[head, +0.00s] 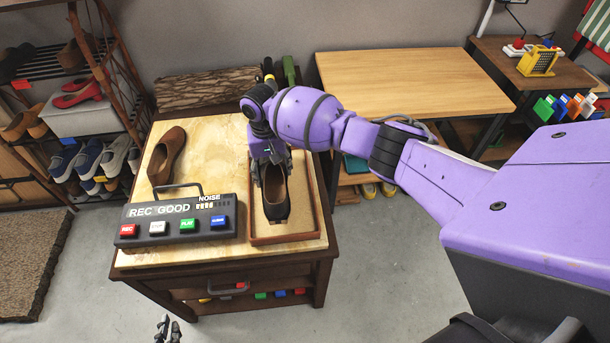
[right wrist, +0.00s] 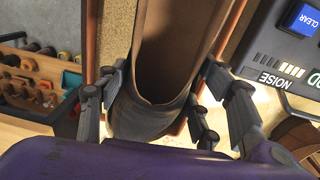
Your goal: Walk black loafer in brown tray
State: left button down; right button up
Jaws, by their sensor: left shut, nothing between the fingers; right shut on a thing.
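The black loafer (head: 274,199) is inside the brown tray (head: 285,239), toe toward the front; its heel end is at my right gripper. My right gripper (head: 269,172) is shut on the loafer from above. In the right wrist view the loafer (right wrist: 165,85) fills the middle, between the fingers of my right gripper (right wrist: 160,100). I cannot tell whether its sole touches the tray floor. My left gripper (head: 168,328) is shut and empty, low in front of the table; only its fingertips show.
A brown shoe (head: 167,156) lies on the tabletop left of the tray. A dark recorder box (head: 180,216) with coloured buttons stands at the front left, close to the tray. A shoe rack (head: 88,130) is at the far left. A bare wooden table (head: 410,80) stands behind.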

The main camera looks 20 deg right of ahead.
pick_arm(q)
jog(key=shift+s+f, duration=0.1)
pick_arm(e)
jog(key=shift+w, duration=0.1)
